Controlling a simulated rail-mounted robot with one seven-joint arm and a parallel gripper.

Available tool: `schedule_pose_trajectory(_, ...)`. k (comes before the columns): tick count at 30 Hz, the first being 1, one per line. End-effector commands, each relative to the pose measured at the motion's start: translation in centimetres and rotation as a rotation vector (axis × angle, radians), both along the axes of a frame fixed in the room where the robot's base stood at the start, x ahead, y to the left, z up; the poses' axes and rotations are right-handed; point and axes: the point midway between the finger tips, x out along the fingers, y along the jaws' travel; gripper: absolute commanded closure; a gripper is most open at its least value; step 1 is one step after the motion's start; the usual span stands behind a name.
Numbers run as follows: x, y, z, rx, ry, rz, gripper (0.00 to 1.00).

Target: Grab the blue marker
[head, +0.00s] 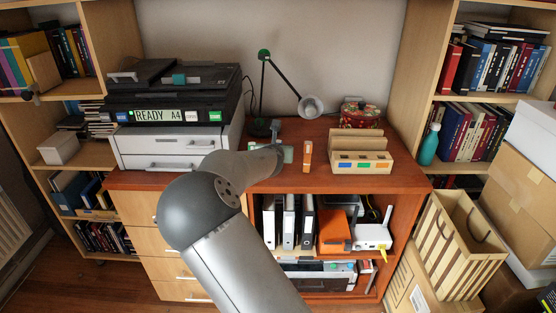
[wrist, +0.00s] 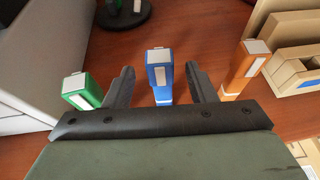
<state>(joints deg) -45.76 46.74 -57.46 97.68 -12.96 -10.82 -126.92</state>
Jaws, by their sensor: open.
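The blue marker (wrist: 159,74) stands upright on the red-brown cabinet top in the wrist view, a light patch on its front. My gripper (wrist: 160,80) is open, with one dark finger on each side of the blue marker and visible gaps between. A green marker (wrist: 83,90) stands to the left, outside the fingers. An orange marker (wrist: 243,70) stands to the right, also outside them; it shows in the head view (head: 307,155) as well. In the head view my arm hides the blue marker, and my gripper (head: 278,145) is seen only in part.
The printer (head: 172,140) stands close on the left. A wooden organizer (head: 360,153) with coloured labels is on the right, a patterned red tin (head: 360,114) behind it. A desk lamp (head: 310,106) stands at the back. The cabinet top (head: 330,128) has some bare room behind the orange marker.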

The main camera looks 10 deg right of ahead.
Motion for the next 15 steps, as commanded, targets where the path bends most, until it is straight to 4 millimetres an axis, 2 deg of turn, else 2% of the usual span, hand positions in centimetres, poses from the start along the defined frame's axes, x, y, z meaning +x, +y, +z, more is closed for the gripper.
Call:
schedule_pose_trajectory(7, 3.0, -1.1, -1.8, -0.002, 0.000, -0.001, 0.49)
schedule_pose_trajectory(15, 3.7, -1.2, -2.2, 0.000, -0.001, -0.002, 0.49)
